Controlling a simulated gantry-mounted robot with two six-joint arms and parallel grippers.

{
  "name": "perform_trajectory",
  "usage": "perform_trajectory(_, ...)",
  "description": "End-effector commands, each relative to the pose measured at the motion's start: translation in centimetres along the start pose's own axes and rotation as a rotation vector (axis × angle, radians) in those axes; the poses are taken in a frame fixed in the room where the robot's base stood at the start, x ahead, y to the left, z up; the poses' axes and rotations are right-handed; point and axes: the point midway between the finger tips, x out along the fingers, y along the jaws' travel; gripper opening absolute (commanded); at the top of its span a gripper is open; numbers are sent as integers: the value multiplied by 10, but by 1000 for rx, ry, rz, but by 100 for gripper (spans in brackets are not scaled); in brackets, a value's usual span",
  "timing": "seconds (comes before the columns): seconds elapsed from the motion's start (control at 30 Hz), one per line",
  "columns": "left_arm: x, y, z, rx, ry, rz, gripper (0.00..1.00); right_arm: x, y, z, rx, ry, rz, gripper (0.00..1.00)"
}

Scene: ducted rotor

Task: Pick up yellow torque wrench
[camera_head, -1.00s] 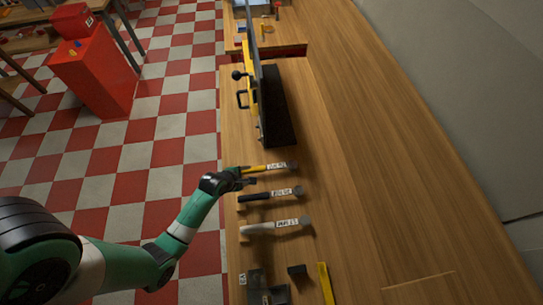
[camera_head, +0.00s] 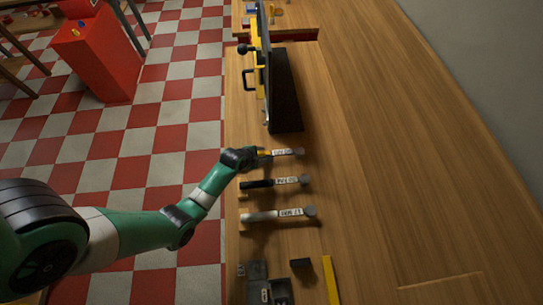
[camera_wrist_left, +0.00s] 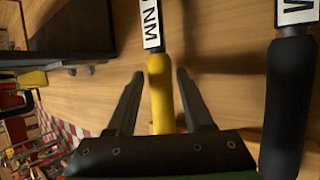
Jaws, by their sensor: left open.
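The yellow torque wrench (camera_head: 265,153) lies on the wooden bench, the farthest of three wrenches in a row, with a white label towards its head. In the left wrist view its yellow handle (camera_wrist_left: 160,92) runs between the two dark fingers of my left gripper (camera_wrist_left: 156,88). The fingers stand apart, one on each side of the handle, with a visible gap to it. In the head view my left gripper (camera_head: 254,156) is over the handle end and partly hides it. My right gripper is not in view.
A black-handled wrench (camera_head: 257,184) and a grey-handled one (camera_head: 262,217) lie nearer, beside the yellow one. A black and yellow upright fixture (camera_head: 285,95) stands just beyond. Dark trays (camera_head: 257,270) and a yellow bar (camera_head: 330,280) are at the front. The bench's right side is clear.

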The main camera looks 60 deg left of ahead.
Motion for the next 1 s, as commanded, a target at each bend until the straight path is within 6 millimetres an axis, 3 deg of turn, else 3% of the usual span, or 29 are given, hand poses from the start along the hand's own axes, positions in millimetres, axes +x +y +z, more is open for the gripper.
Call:
perform_trajectory(0.1, 15, -1, -1, 0, 0, 0, 52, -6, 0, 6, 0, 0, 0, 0)
perform_trajectory(0.33, 14, 0, 0, -1, 0, 0, 50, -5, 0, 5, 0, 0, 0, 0)
perform_trajectory(0.6, 14, 0, 0, -1, 0, 0, 1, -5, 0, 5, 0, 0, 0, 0)
perform_trajectory(1.0, 14, 1, 1, -1, -2, 3, 0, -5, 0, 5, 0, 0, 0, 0)
